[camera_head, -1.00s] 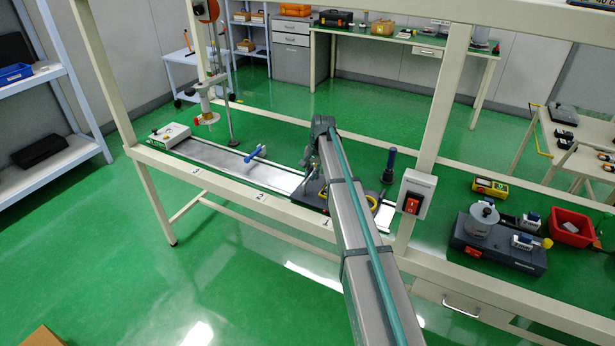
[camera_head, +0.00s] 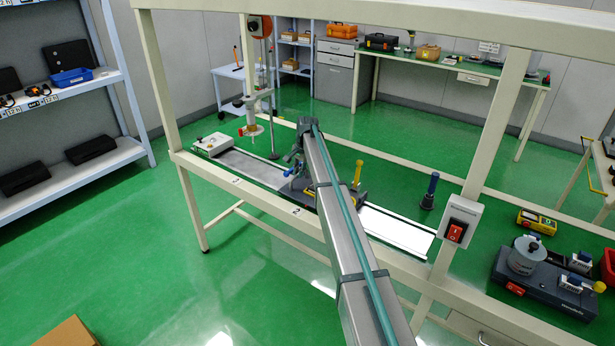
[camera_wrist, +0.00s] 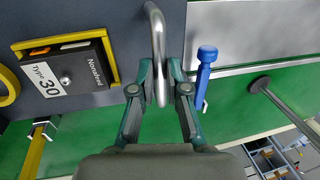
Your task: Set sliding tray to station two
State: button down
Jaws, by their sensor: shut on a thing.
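The sliding tray (camera_head: 349,199) is a dark plate on the long bench rail, partly hidden behind my arm. In the wrist view, the dark tray (camera_wrist: 128,50) fills the upper left, with a bent metal handle (camera_wrist: 155,25) on it. My gripper (camera_wrist: 161,78) is shut around this handle. In the head view, my gripper (camera_head: 297,165) is at the tray's left side, near the blue lever. The number 2 label (camera_head: 296,211) is on the frame's front beam, around the tray's left end. Exact alignment cannot be told.
A blue lever (camera_wrist: 205,75) stands just right of the handle. A yellow lever (camera_head: 357,175) and another blue lever (camera_head: 429,190) stand behind the rail. Bare rail (camera_head: 395,228) lies to the right. A box labelled Type 30 (camera_wrist: 70,68) sits on the tray.

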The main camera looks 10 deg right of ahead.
jog(key=shift+w+a, duration=0.65)
jog(key=shift+w, duration=0.05)
jog(key=c, duration=1.2)
grip_release()
jog(key=r, duration=0.4)
jog(key=s+d+r, duration=0.1)
jog(key=r, duration=0.7)
jog(key=shift+s+d, duration=0.35)
